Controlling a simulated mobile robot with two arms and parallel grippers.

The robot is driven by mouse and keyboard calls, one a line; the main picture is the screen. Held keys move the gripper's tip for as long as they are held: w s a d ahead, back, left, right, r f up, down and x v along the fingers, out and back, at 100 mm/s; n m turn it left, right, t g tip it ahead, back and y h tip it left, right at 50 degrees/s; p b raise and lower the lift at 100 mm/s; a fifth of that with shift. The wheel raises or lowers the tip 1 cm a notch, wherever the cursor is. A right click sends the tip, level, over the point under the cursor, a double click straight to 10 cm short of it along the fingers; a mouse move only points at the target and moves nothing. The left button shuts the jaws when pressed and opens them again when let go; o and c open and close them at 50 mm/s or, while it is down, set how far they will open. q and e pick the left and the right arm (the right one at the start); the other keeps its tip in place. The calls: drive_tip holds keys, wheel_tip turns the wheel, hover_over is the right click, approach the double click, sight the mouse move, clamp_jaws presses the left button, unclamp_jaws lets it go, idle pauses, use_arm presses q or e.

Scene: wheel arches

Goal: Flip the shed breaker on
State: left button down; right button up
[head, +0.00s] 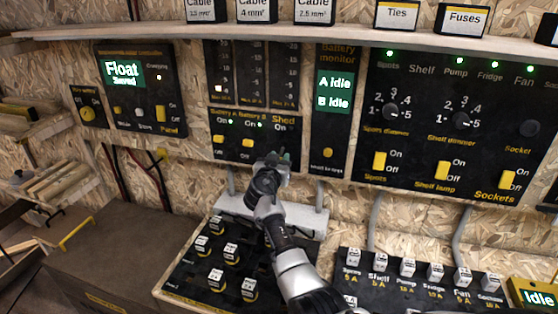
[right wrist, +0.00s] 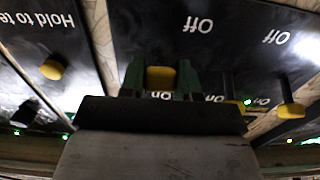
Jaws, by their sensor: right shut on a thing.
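The breaker panel (head: 212,114) is black, with Battery A, Battery B and Shed labels. My right gripper (head: 277,155) is at its right end, under the Shed "On" label, and covers the Shed breaker in the head view. In the upside-down right wrist view, the yellow Shed breaker (right wrist: 160,77) sits between the green fingertips of my right gripper (right wrist: 160,82), which are shut on it. An "On" label shows partly beside it. I cannot tell surely which position the lever is in. No lit lamp shows by the Shed label. My left gripper is not in view.
The yellow Battery A (head: 218,139) and Battery B (head: 248,143) breakers are close on the left, with green lamps lit. The yellow hold-to-test button (head: 327,153) is close on the right. A sloping fuse board (head: 205,270) lies below; a shelf (head: 340,40) runs above.

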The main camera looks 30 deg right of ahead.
sight(281, 150)
drive_tip(key=shift+r+y+p, duration=0.3)
drive_tip(key=shift+p, duration=0.3)
wheel_tip(281, 150, up, 3)
drive_tip(key=g+y+p, duration=0.4)
drive_tip(key=y+p, duration=0.1)
drive_tip(key=p, duration=0.5)
drive_tip(key=shift+r+g+p, duration=0.1)
drive_tip(key=shift+g+p, duration=0.2)
drive_tip(key=shift+p, duration=0.05)
drive_tip(key=shift+w+d+r+g+y+p, duration=0.1)
drive_tip(key=shift+r+g+y+p, duration=0.05)
drive_tip(key=shift+g+y+p, duration=0.35)
drive_tip(key=shift+d+r+g+y+p, duration=0.15)
drive_tip(key=shift+g+y+p, duration=0.25)
drive_tip(key=shift+y+p, duration=0.2)
drive_tip(key=shift+a, duration=0.1)
drive_tip(key=o, duration=0.9)
drive_tip(key=b+v, duration=0.1)
drive_tip(key=v, duration=0.9)
drive_tip(key=shift+a+r+b, duration=0.2)
drive_tip(key=shift+r+b, duration=0.1)
drive_tip(key=shift+b, duration=0.1)
